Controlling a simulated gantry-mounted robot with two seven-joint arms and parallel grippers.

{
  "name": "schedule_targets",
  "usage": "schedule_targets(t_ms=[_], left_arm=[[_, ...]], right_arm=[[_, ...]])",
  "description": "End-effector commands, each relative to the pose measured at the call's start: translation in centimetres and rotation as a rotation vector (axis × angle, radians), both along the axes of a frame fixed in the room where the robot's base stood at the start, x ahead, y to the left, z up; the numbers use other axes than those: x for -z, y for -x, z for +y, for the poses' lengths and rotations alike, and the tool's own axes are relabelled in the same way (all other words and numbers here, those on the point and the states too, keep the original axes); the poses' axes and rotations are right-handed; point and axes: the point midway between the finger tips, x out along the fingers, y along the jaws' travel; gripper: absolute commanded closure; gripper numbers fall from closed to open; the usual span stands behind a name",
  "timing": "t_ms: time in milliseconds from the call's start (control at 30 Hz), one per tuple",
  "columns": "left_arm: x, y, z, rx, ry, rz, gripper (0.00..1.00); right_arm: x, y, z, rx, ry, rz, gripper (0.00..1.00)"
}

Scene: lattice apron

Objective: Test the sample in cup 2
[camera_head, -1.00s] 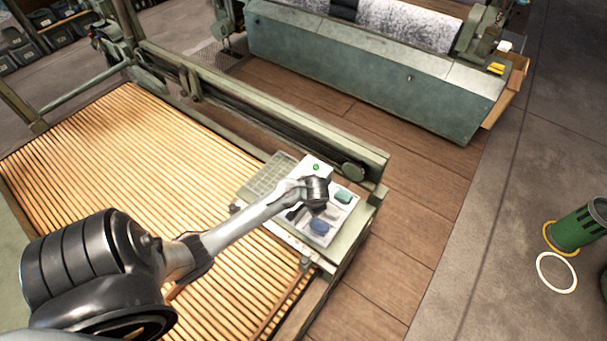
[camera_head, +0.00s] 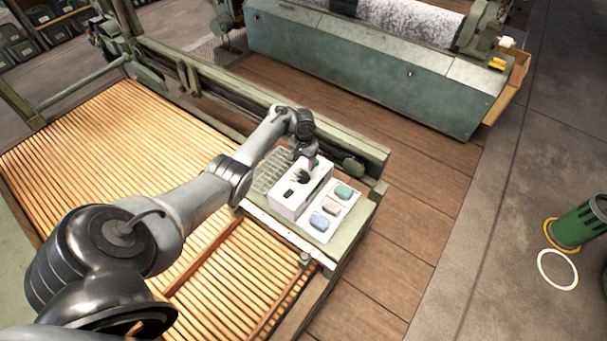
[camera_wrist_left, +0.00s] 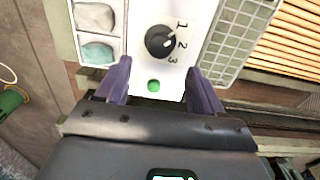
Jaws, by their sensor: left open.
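A white box (camera_head: 287,208) stands at the end of the slatted bed. In the left wrist view its panel (camera_wrist_left: 145,15) carries a black knob (camera_wrist_left: 160,42) with the numbers 1, 2 and 3 beside it and a round green spot (camera_wrist_left: 154,86). Beside the box a white tray holds a teal sample (camera_head: 344,191), a pinkish one (camera_head: 331,207) and a blue one (camera_head: 318,221); no cup numbers are legible. My left gripper (camera_head: 303,174) is open above the panel, its fingers (camera_wrist_left: 158,66) apart and empty.
A pale gridded plate (camera_head: 272,172) lies on the other side of the box. A green rail (camera_head: 250,112) runs behind it. The slatted bed (camera_head: 110,150) is clear to the left. A green machine (camera_head: 370,70) stands beyond the wooden floor.

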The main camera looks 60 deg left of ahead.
Motion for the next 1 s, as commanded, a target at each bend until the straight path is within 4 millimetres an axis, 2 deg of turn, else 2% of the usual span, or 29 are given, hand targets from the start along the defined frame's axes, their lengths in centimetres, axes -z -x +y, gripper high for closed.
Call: schedule_targets(t_ms=[33,100,400,600,900,933,1000], left_arm=[[1.4,0.1,0.0,0.0,0.0,0.002,0.33],[2.6,0.1,0.0,0.001,-0.001,0.003,0.33],[6.5,0.0,0.0,0.001,-0.001,0.001,0.33],[7.5,0.0,0.0,0.001,-0.002,0.0,0.33],[7.6,0.0,0.0,0.001,-0.002,0.0,0.33],[7.6,0.0,0.0,0.001,-0.002,0.0,0.34],[7.6,0.0,0.0,0.001,-0.002,0.0,0.45]], right_arm=[[0.9,0.0,0.0,-0.001,0.001,0.0,1.0],[1.5,0.0,0.0,-0.001,0.001,0.0,1.0],[3.6,0.0,0.0,0.001,0.0,0.001,1.0],[4.0,0.0,0.1,0.004,-0.004,0.002,1.0],[4.0,0.0,0.2,0.006,-0.009,0.001,1.0],[4.0,0.0,0.2,0.006,-0.009,0.001,1.0],[4.0,0.0,0.2,0.006,-0.009,0.001,1.0]])
